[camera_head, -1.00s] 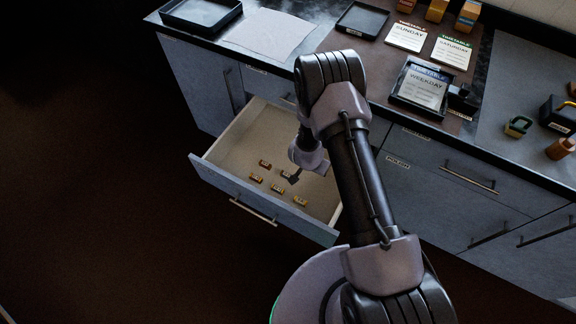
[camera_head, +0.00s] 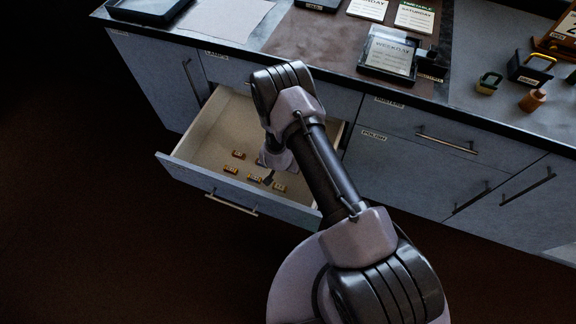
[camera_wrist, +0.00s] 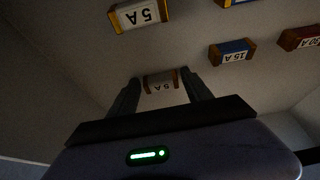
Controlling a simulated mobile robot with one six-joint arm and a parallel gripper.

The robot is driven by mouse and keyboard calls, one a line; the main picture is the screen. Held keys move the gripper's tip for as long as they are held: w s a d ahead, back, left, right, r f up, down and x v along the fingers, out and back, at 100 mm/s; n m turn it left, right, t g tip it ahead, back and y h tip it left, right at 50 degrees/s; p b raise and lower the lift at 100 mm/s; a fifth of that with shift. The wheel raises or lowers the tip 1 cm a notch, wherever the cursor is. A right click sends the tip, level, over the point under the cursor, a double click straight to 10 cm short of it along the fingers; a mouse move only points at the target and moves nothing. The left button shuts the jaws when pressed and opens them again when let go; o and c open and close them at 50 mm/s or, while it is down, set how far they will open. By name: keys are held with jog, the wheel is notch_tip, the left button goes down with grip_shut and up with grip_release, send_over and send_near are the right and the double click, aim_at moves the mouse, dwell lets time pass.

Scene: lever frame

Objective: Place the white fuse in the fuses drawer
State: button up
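The fuses drawer (camera_head: 192,148) is pulled open, and my gripper (camera_head: 267,179) reaches down into it near the fuses on its floor. In the wrist view my gripper (camera_wrist: 161,82) has one finger against each end of a white fuse (camera_wrist: 160,83) marked 5 A, with brownish ends. It appears held at the fingertips, low over or on the drawer floor; which one I cannot tell. Another white 5 A fuse (camera_wrist: 140,14) lies at the upper left, a blue 15 A fuse (camera_wrist: 232,51) to the right, and a red 30 A fuse (camera_wrist: 302,37) at the right edge.
Another fuse (camera_wrist: 238,2) is cut off at the top of the wrist view. The drawer's front panel (camera_head: 235,192) and side walls surround the fuses. The counter above holds a black tray (camera_head: 150,8), cards and a weekday holder (camera_head: 388,55). Closed drawers stand to the right.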

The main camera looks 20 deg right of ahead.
jog(key=shift+o, duration=0.5)
jog(key=shift+r, duration=0.1)
jog(key=a+r+n+t+y+p, duration=0.15)
jog(key=a+r, duration=0.25)
jog(key=r, duration=1.6)
jog(key=a+r+m+y+p, duration=0.1)
jog(key=a+r+y+p, duration=0.25)
jog(key=r, duration=1.55)
jog(key=s+r+n, duration=0.2)
jog(key=s+r, duration=0.8)
jog(key=r, duration=0.4)
jog(key=s+d+r, duration=0.2)
jog(key=s, duration=0.5)
jog(key=s+d+r, duration=0.1)
jog(key=s+r, duration=0.2)
jog(key=s, duration=0.5)
jog(key=shift+s+d+r, duration=0.15)
jog(key=shift+d+r, duration=0.05)
jog(key=shift+d, duration=0.15)
jog(key=shift+a+t, duration=0.1)
jog(key=shift+t, duration=0.15)
